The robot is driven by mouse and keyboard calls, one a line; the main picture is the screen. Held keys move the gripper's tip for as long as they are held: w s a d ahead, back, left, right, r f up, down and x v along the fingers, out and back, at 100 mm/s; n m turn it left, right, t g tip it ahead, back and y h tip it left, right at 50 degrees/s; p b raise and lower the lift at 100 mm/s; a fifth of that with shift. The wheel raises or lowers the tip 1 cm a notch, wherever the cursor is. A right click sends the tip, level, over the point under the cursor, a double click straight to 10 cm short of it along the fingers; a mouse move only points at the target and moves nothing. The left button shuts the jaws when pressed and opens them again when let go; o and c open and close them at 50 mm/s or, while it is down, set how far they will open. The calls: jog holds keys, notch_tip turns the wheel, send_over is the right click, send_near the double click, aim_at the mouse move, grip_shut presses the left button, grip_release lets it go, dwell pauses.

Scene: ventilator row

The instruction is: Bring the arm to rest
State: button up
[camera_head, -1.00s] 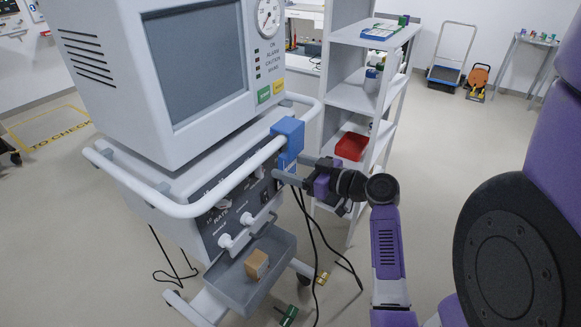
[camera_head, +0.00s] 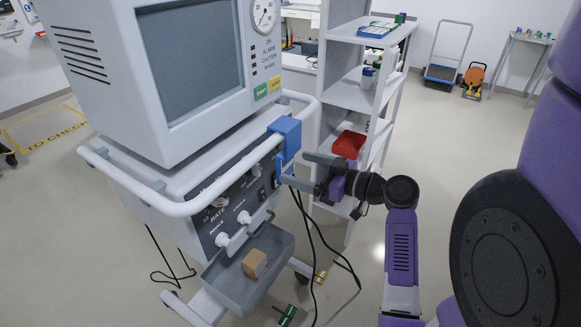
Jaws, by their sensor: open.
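My gripper (camera_head: 310,173) is at the middle of the head view. Its two grey fingers are apart and point left toward the ventilator (camera_head: 190,150). A blue block-like piece (camera_head: 285,132) hangs on the ventilator's white rail (camera_head: 213,205), just left of the fingertips. A blue-and-white tag hangs below it. Nothing shows between the fingers, and whether a fingertip touches the blue piece or tag is hard to tell. My purple and black arm (camera_head: 401,245) comes up from below right.
A grey drawer (camera_head: 232,290) holding a tan box (camera_head: 255,263) is under the panel. Dark cables (camera_head: 315,235) hang to the floor below my gripper. A grey shelf (camera_head: 352,97) with a red bin (camera_head: 348,145) stands close behind.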

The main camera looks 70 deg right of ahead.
jog(key=v, duration=0.3)
jog(key=shift+s, duration=0.2)
jog(key=s+d+f+m+g+h, duration=0.1)
jog(key=s+d+m+g+h, duration=0.2)
jog(key=d+m+h, duration=0.4)
jog(key=w+a+f+n+t+y, duration=0.1)
jog(key=a, duration=1.3)
jog(key=w+a+f+n, duration=0.1)
jog(key=a+f, duration=0.1)
jog(key=a, duration=1.1)
jog(key=s+a+n+y, duration=0.3)
jog(key=s+a+y, duration=0.1)
jog(key=a, duration=0.4)
jog(key=s+a+f+n+y, duration=0.1)
jog(key=s+a+n+y, duration=0.3)
jog(key=a, duration=0.5)
jog(key=shift+a+f+n+t+y, duration=0.2)
jog(key=shift+n+t+y, duration=0.1)
jog(key=shift+y, duration=0.6)
